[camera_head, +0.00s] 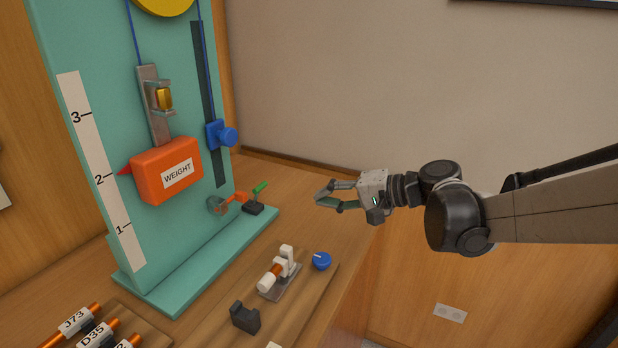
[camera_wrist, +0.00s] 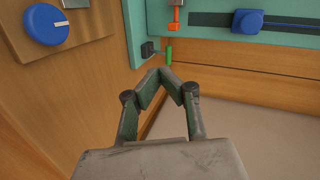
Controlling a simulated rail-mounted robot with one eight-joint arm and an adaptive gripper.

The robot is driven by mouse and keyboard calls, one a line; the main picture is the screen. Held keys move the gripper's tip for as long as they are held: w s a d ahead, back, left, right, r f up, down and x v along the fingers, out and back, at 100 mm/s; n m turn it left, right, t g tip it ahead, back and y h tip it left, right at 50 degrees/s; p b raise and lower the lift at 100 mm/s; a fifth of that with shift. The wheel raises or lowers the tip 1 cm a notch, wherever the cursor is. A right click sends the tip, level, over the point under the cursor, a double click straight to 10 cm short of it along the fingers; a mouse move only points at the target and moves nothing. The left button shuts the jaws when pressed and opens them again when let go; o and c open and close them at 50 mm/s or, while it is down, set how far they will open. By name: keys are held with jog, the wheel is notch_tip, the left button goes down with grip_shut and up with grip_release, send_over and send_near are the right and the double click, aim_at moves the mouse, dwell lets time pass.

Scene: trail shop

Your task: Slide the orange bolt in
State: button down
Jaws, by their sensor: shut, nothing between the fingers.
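In the wrist view the orange bolt (camera_wrist: 177,18) shows near the top middle, on the board's face. My gripper (camera_head: 320,199) is to the right of the bolt, apart from it, in the air. In the wrist view my gripper (camera_wrist: 160,72) has its fingertips together with nothing between them. The bolt's far end is hidden at the fitting.
A green lever (camera_head: 260,188) on a black base (camera_head: 253,208) stands close to the bolt. An orange weight block (camera_head: 166,172) hangs on the board. A blue slider (camera_head: 216,134), a blue knob (camera_head: 321,261) and labelled rods (camera_head: 75,322) are nearby. Space around my gripper is clear.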

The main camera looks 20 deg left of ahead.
aim_at(245, 198)
jog(key=a+f+g+y, duration=0.1)
jog(key=a, duration=0.5)
jog(key=w+a+f+g+y+b, duration=0.1)
jog(key=a, duration=0.4)
jog(key=w+a+f+g+y+b, duration=0.1)
jog(key=a+y, duration=0.1)
jog(key=a, duration=0.4)
jog(key=shift+w+a+f+n, duration=0.2)
jog(key=shift+a+f+n, duration=0.15)
jog(key=shift+f+n, duration=0.05)
jog(key=shift+s, duration=0.1)
jog(key=s, duration=0.1)
jog(key=s+b, duration=0.1)
jog(key=shift+s+a, duration=0.25)
jog(key=shift+s, duration=0.05)
